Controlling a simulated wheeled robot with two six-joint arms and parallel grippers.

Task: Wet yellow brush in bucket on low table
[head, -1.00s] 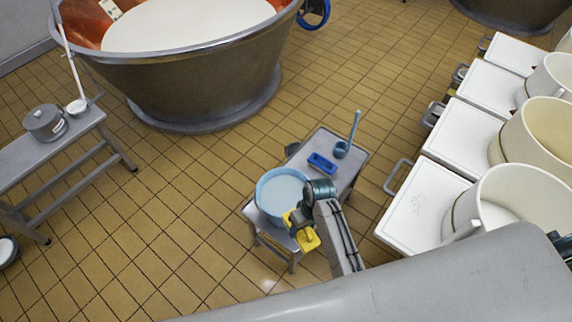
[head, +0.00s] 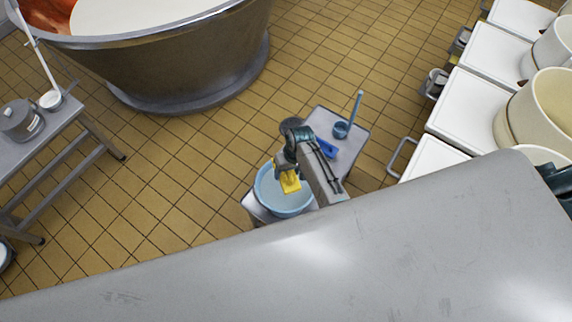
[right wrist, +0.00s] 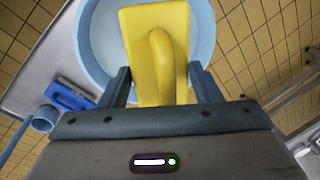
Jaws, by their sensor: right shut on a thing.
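My right gripper (head: 287,163) is shut on the yellow brush (head: 290,183). In the right wrist view the brush (right wrist: 157,45) sits between the two fingers, with its rounded handle facing the camera. The light blue bucket (head: 265,200) stands on the low grey table (head: 352,138). The brush is over the bucket's opening, and the bucket's rim (right wrist: 205,30) shows around it in the right wrist view. I cannot tell whether the bristles touch the water.
A blue brush (head: 329,148) and a blue ladle (head: 342,128) are on the low table behind the bucket. A bench (head: 50,145) with a pot (head: 20,122) is at left. A large vat (head: 190,60) is at back. White lidded containers stand at right. Tiled floor is free between.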

